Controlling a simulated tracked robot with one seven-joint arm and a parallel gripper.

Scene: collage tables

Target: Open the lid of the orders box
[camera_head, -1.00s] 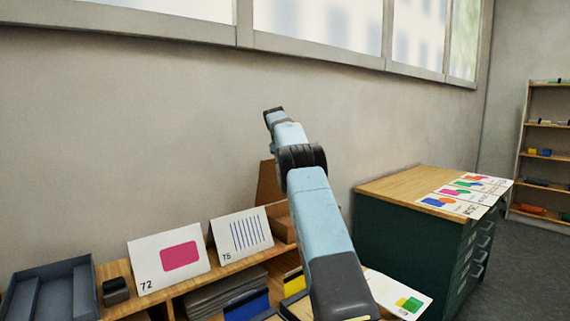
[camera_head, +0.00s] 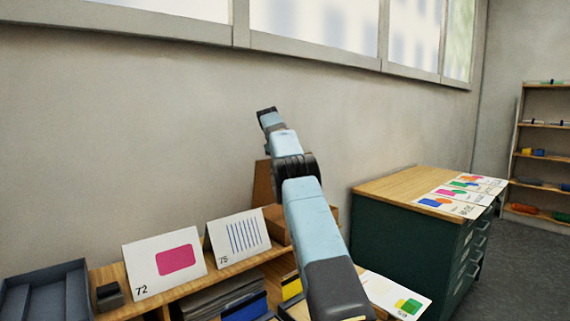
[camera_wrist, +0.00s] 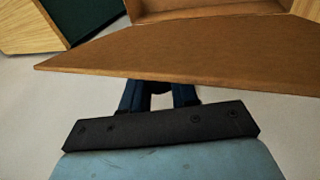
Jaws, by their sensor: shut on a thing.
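The orders box (camera_head: 279,226) is a brown box on the low wooden shelf, partly hidden behind my arm in the head view. The fingertips are hidden by the lid. The gripper cannot be made out in the head view.
Cards marked 72 (camera_head: 165,262) and 75 (camera_head: 238,236) lean on the shelf left of the box. A grey tray (camera_head: 45,292) is at far left. A green cabinet (camera_head: 400,235) with cards on top stands at right. The wall rises close behind.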

